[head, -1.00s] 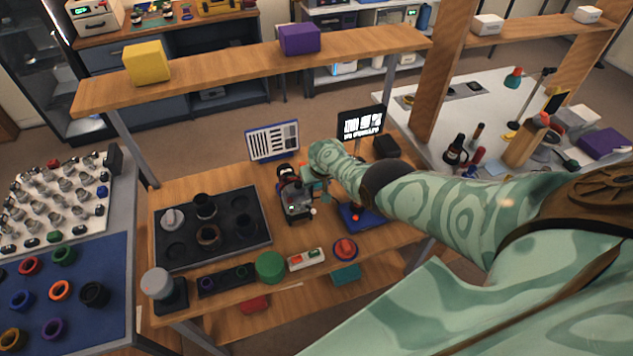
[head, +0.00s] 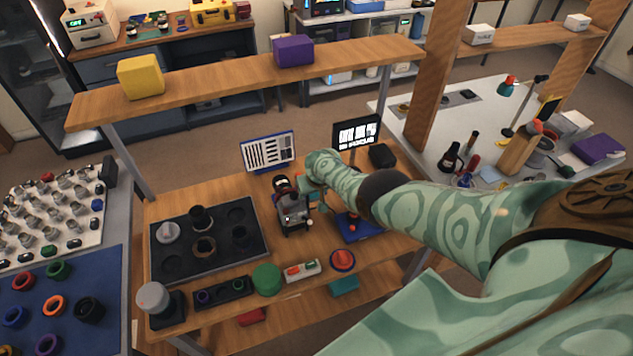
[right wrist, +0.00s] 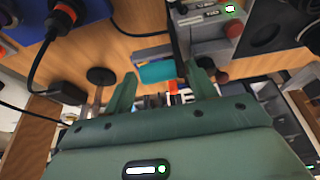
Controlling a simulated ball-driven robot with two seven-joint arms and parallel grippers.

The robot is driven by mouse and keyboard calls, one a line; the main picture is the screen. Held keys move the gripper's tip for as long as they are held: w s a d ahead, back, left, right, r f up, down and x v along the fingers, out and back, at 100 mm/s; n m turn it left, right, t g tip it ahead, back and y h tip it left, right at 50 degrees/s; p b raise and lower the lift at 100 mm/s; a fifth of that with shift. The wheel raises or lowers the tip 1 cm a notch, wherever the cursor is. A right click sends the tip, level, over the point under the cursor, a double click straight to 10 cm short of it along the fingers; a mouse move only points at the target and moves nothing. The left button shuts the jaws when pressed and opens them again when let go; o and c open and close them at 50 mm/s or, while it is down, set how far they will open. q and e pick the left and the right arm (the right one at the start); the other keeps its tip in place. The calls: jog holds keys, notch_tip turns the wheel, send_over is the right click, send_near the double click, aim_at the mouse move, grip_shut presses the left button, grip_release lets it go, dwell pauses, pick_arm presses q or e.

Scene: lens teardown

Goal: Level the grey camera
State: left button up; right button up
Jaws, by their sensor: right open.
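The grey camera (head: 293,213) stands on the middle of the wooden bench in the head view, with dark parts at its top and back. Its exact tilt is too small to tell. My right gripper (head: 310,192) is just right of the camera, close beside it; I cannot tell whether they touch. In the right wrist view, my right gripper's two green fingers (right wrist: 163,85) are apart, with nothing clearly held between them. A grey box (right wrist: 212,30) with a green light and a red knob shows beyond them; I cannot tell whether it belongs to the camera. My left gripper is out of view.
A striped chart (head: 267,152) and a black screen (head: 356,134) stand behind the camera. A dark tray (head: 180,265) with lens parts lies left. A green cylinder (head: 267,279), a red button (head: 343,260) and a blue-based stand (head: 362,229) are nearby. A shelf (head: 230,78) crosses above.

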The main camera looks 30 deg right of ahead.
jog(key=p+v, duration=1.3)
jog(key=v, duration=0.3)
jog(key=shift+s, duration=0.1)
